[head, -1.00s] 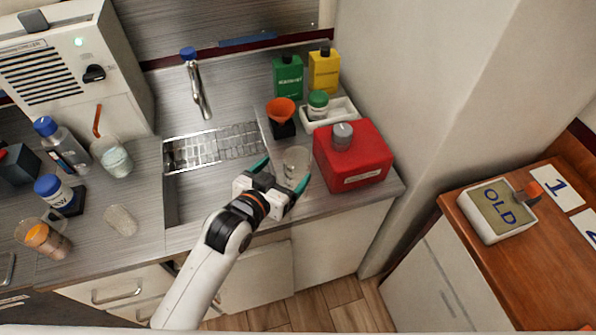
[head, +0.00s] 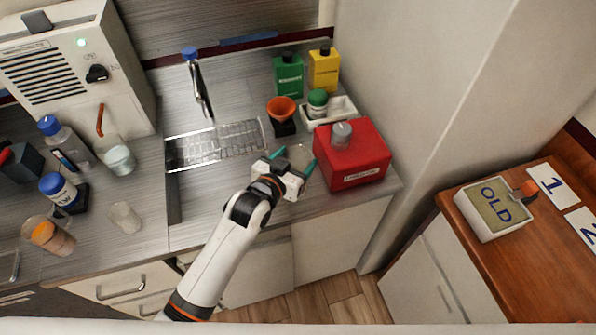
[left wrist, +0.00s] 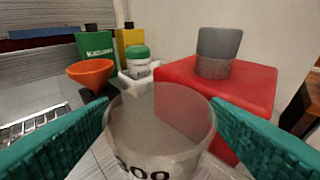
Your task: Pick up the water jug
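A clear, grey-tinted open vessel with dark printed digits, which I take as the water jug (left wrist: 155,128), stands upright at the front of the counter, left of a red container. In the head view the jug (head: 299,154) is partly hidden by my left gripper (head: 294,163). In the left wrist view the green fingers of my left gripper (left wrist: 158,108) are spread, one on each side of the jug. I cannot tell whether they touch its wall. My right gripper is not in view.
The red container (head: 352,158) with a grey cap stands close on the right. Behind are an orange funnel (head: 281,108), a white tray (head: 342,110) with a green-capped bottle, and green (head: 288,76) and yellow (head: 324,70) bottles. A sink rack (head: 215,146) lies left.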

